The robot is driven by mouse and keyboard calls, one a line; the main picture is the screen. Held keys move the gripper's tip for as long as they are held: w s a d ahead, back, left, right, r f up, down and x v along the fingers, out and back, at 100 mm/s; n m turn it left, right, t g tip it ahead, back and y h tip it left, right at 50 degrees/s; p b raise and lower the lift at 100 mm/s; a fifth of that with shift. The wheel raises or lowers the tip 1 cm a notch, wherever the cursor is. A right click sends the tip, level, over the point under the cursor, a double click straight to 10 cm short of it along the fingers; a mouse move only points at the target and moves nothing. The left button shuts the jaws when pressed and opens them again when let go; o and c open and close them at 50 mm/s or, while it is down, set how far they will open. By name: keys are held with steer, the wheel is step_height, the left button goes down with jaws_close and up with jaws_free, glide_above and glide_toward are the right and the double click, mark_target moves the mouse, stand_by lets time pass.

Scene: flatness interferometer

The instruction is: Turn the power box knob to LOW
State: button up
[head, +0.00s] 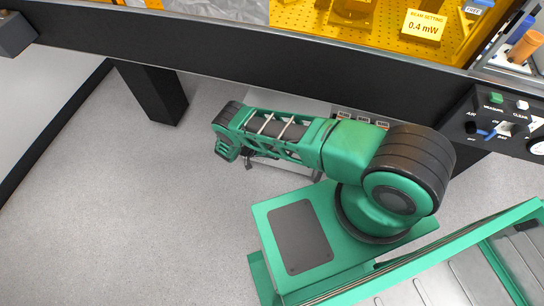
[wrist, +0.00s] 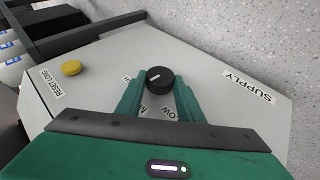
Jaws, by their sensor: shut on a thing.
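The power box (wrist: 220,70) is a grey panel marked SUPPLY in the wrist view. Its black round knob (wrist: 160,80) has a white pointer mark on the left part of its top. Labels around the knob are partly covered; one reads LOW (wrist: 171,113), below and right of the knob. My gripper (wrist: 160,89) is shut on the knob, one green finger on each side. In the head view my arm reaches left below the bench, and I cannot make out the gripper or the knob there.
A yellow button (wrist: 71,68) with a RESET label sits left of the knob. The dark bench edge (head: 250,45) runs above my arm, and a dark bench leg (head: 152,92) stands to the left. A control panel (head: 500,120) is at the right. Grey floor lies open at left.

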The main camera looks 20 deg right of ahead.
steer(key=shift+w+a+f, duration=0.1)
steer(key=shift+w+a, duration=0.15)
steer(key=shift+a, duration=0.15)
steer(key=o, duration=1)
steer(key=shift+o, duration=0.2)
steer(key=shift+s+d, duration=0.1)
steer(key=shift+d, duration=0.05)
steer(key=v, duration=1)
steer(key=shift+a+r, duration=0.25)
steer(key=shift+a, duration=0.1)
